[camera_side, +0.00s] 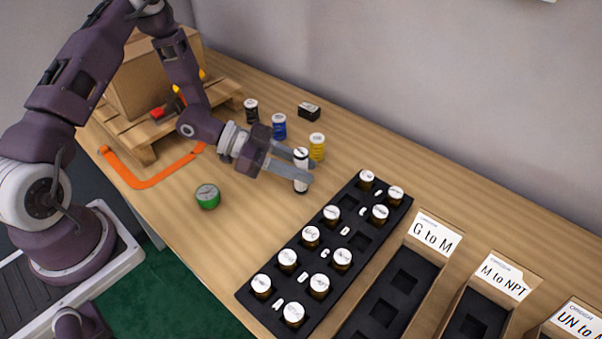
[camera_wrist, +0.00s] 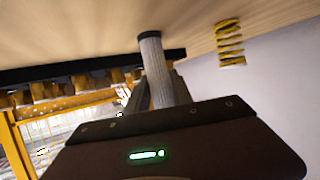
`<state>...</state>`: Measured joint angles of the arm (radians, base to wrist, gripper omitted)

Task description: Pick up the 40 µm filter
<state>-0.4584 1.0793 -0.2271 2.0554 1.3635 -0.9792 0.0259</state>
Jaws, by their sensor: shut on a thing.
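A slim white-and-grey cylinder, which looks like the filter (camera_side: 301,187), stands upright between the fingers of my gripper (camera_side: 303,170); its marking is too small to read. My gripper is shut on it, and the fingers hide part of its side. In the wrist view the same grey cylinder (camera_wrist: 154,62) rises between the fingers (camera_wrist: 157,98), with its far end close to the wooden tabletop. I cannot tell whether it touches the table.
A yellow can (camera_side: 317,147) stands close behind the held cylinder. A green round item (camera_side: 207,196) lies left; a black tray (camera_side: 352,236) of white-capped jars lies right.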

